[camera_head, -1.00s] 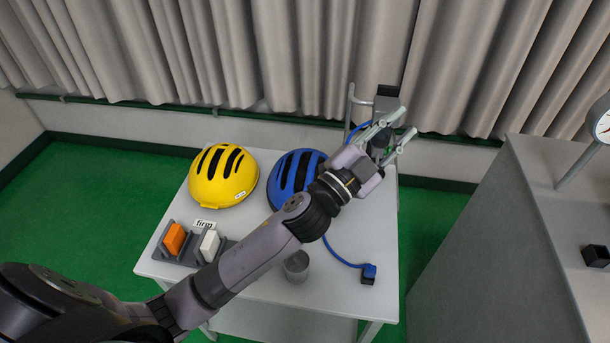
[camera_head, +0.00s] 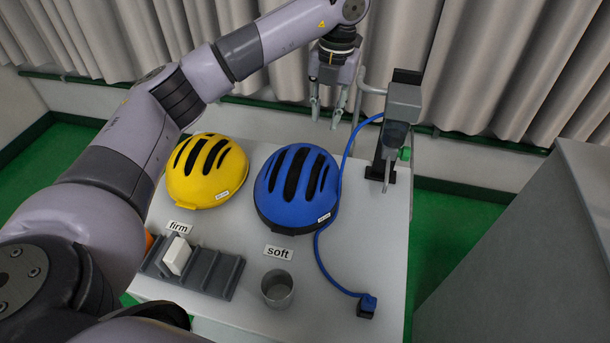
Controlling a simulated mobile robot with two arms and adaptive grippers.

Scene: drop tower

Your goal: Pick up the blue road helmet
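The blue road helmet (camera_head: 297,189) with dark vents sits on the light grey table (camera_head: 384,240), right of the middle. A small white label is on its lower right side. My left gripper (camera_head: 325,117) hangs above and behind the blue helmet, fingers pointing down. Its fingers are apart with nothing between them, and it does not touch the helmet. A yellow helmet (camera_head: 207,171) with dark vents sits to the left of the blue one. My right gripper is not in view.
A drop tower stand (camera_head: 397,130) rises at the table's back right. A blue cable (camera_head: 327,265) runs past the blue helmet's right side to a small connector. In front are a "soft" label (camera_head: 279,252), a "firm" label (camera_head: 180,229), a slotted rack (camera_head: 206,272) and a grey cup (camera_head: 277,289).

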